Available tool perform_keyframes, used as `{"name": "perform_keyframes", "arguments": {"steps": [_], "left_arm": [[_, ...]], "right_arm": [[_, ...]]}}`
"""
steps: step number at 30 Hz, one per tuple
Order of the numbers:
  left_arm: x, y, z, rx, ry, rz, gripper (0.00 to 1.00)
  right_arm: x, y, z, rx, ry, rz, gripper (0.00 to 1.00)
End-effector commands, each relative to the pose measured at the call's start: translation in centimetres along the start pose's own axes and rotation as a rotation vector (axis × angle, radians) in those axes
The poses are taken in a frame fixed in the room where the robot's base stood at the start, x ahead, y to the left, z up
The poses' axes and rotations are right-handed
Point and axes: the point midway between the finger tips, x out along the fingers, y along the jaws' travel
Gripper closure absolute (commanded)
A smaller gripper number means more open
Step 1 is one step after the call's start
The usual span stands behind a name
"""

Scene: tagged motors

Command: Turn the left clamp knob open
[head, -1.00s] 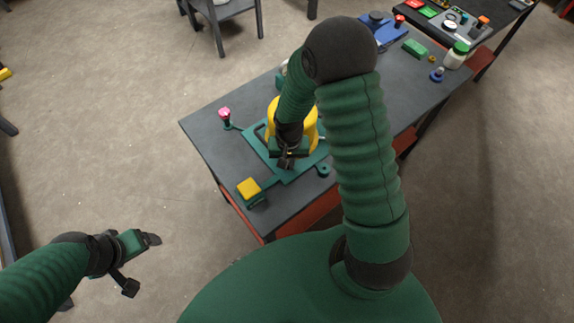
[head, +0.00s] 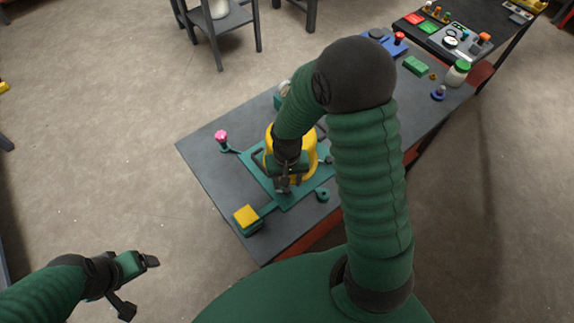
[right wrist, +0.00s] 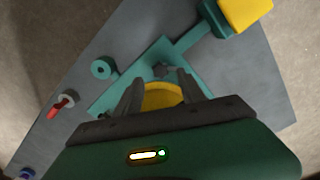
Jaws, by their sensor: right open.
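A teal fixture (head: 250,171) lies on the dark table, holding a yellow motor (head: 308,160). A pink-topped knob (head: 221,136) stands on an arm at the fixture's left, and a yellow block (head: 246,214) sits on its front arm. My right gripper (head: 287,188) is open just in front of the motor. In the right wrist view its open fingers (right wrist: 160,78) straddle a small dark knob (right wrist: 161,70) beside the yellow motor; contact cannot be told. Which knob is the left clamp knob is unclear. My left gripper (head: 138,286) is open and empty, off the table's left side.
Farther back on the table (head: 205,160) are a blue tray (head: 378,40), a green block (head: 416,65) and a green-lidded jar (head: 457,73). A second table with small parts stands at top right.

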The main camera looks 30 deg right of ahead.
Motion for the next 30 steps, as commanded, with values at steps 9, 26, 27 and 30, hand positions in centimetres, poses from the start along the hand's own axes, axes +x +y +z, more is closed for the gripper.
{"name": "perform_keyframes", "arguments": {"steps": [9, 26, 27, 30], "left_arm": [[-0.8, 0.0, -0.2, 0.0, 0.001, 0.0, 0.2], [-0.9, 0.0, -0.2, 0.0, 0.001, 0.0, 0.2], [-0.9, 0.0, -0.2, 0.0, 0.0, 0.0, 0.2], [-0.9, 0.0, -0.2, 0.0, 0.0, 0.0, 0.2]], "right_arm": [[-10.1, -0.3, 0.8, 0.001, 0.027, 0.001, 0.53], [-13.5, -0.1, 1.1, 0.003, 0.025, 0.002, 0.53], [-13.5, -0.1, 1.1, 0.003, 0.025, 0.002, 0.53], [-13.5, -0.2, 1.1, -0.001, 0.027, 0.002, 0.53]]}}
